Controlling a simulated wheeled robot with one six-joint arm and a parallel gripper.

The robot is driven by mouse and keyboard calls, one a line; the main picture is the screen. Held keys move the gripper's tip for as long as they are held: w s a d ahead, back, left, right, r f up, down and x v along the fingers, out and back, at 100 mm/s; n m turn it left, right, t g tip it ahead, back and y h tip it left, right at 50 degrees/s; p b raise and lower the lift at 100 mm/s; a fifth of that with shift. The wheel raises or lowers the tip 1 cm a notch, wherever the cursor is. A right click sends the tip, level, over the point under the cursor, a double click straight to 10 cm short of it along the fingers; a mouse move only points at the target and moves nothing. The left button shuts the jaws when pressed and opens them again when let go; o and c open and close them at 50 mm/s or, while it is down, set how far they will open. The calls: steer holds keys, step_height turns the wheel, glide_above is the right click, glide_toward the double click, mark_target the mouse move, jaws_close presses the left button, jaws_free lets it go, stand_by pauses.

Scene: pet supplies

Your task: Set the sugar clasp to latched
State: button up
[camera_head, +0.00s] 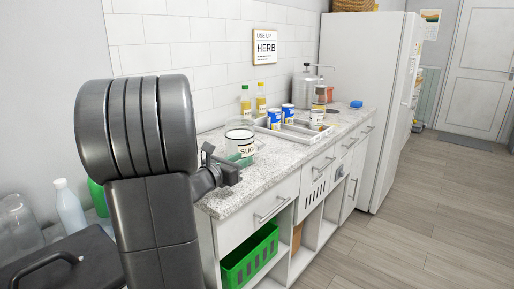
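A white canister marked "SUG…" (246,153) stands on the near end of the speckled counter, with a dark rim and a see-through upper part. The rest of its label is cut off from view. Its clasp is too small to make out, so I cannot tell its state. My gripper (236,170) is at the canister's left front, in front of its lower left side in the picture. I cannot tell whether it touches the canister. Its fingers are small and dark, and their opening cannot be made out. My arm hides the area left of the canister.
A tray (290,134) with blue-and-white cans (287,112) lies behind the canister. Yellow bottles (261,100) and a metal dispenser (303,88) stand further back. A green basket (250,262) sits in the shelf below. The floor at right is clear.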

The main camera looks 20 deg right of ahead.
mark_target(261, 148)
steer(key=x, duration=1)
steer(key=shift+w+d+p, duration=0.25)
steer(key=shift+p, duration=0.05)
